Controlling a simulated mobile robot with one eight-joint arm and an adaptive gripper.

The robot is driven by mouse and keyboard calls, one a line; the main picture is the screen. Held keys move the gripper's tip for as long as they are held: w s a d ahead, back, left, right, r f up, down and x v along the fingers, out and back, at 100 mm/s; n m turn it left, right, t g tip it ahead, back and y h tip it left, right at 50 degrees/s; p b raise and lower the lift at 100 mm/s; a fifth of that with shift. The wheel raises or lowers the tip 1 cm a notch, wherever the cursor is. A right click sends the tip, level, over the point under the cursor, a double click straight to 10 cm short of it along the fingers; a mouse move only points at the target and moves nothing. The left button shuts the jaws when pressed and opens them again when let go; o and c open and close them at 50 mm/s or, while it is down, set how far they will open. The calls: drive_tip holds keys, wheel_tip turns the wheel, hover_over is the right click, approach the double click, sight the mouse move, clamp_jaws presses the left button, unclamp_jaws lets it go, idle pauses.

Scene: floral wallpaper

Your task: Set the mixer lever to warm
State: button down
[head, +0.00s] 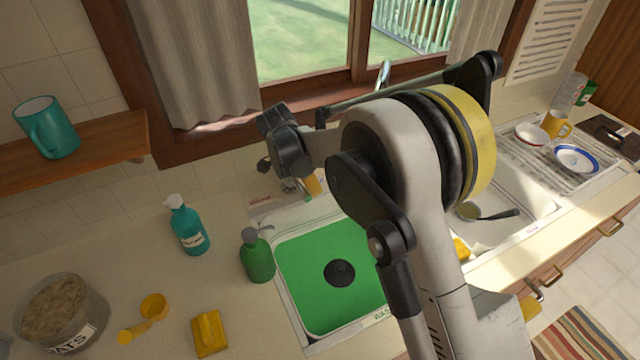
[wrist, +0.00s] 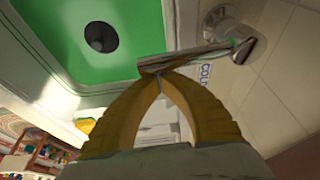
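My gripper (wrist: 161,79) has yellow fingers that arch together, with tips meeting beside the bar. I cannot tell whether they touch it.
The left sink basin (head: 305,262) is green with a dark drain. A green bottle (head: 257,256) and a teal bottle (head: 188,226) stand left of it. At right are a second basin (head: 515,212) and a drying rack with dishes. A window is behind.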

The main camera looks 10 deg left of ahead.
drive_tip(key=shift+s+a+m+g, duration=0.3)
drive_tip(key=shift+s+a+m, duration=0.65)
drive_tip(key=shift+m, duration=0.25)
drive_tip(key=shift+s+a+b, duration=0.2)
drive_tip(key=shift+s+a, duration=0.3)
drive_tip(key=shift+a, duration=0.25)
drive_tip(key=shift+s+a+b, duration=0.2)
drive_tip(key=shift+s+a, duration=0.3)
drive_tip(key=shift+a, duration=0.4)
